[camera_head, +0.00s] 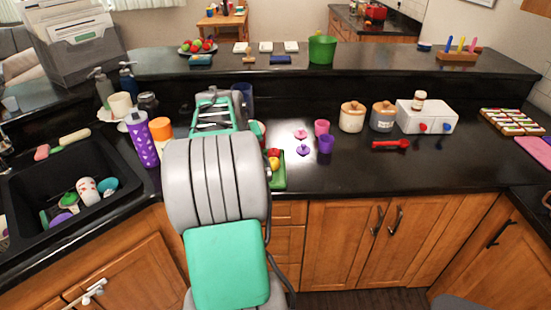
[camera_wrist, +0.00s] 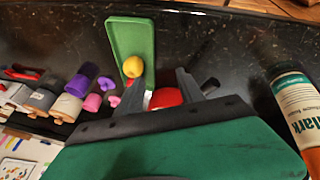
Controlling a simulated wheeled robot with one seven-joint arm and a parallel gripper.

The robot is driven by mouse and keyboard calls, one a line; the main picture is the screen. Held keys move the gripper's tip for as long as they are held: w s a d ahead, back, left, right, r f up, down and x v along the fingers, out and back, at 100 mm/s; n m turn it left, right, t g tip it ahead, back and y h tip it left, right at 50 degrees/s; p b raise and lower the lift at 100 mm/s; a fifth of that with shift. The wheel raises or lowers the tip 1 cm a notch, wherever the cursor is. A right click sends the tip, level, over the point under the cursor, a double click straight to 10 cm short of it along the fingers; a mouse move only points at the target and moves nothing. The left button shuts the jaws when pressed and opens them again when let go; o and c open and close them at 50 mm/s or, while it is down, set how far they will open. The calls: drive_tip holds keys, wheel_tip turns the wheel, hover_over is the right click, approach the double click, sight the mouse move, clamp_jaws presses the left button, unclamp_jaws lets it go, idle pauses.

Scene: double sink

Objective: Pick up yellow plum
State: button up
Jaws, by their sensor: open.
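The yellow plum (camera_wrist: 133,66) is a small round yellow thing at one end of a green tray (camera_wrist: 132,38) in the wrist view. In the head view the plum (camera_head: 274,163) shows just right of my arm, over the green tray (camera_head: 279,184), most of which my arm hides. My gripper (camera_wrist: 161,86) is open, with two dark fingers spread apart. The plum lies just beyond the left fingertip, not between the fingers. A red rounded thing (camera_wrist: 167,98) shows between the fingers, partly hidden by the gripper body; I cannot tell whether anything touches it.
Pink (camera_head: 321,128) and purple (camera_head: 325,144) cups stand right of the tray. Two lidded jars (camera_head: 352,117) and a white drawer box (camera_head: 427,116) are farther right. A purple bottle (camera_head: 142,139) and the black sink (camera_head: 68,185) are left.

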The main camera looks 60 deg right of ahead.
sight(272, 160)
drive_tip(key=shift+m+g, duration=0.3)
drive_tip(key=shift+m, duration=0.2)
drive_tip(key=s+d+f, duration=0.1)
drive_tip(key=d+f, duration=0.1)
drive_tip(key=s+d+f+p, duration=0.1)
drive_tip(key=d+f, duration=0.1)
drive_tip(key=d, duration=0.1)
drive_tip(key=s+d+f+p, duration=0.1)
drive_tip(key=d+f, duration=0.1)
drive_tip(key=f, duration=0.1)
drive_tip(key=shift+s+d, duration=0.4)
drive_tip(key=shift+c, duration=0.6)
clamp_jaws()
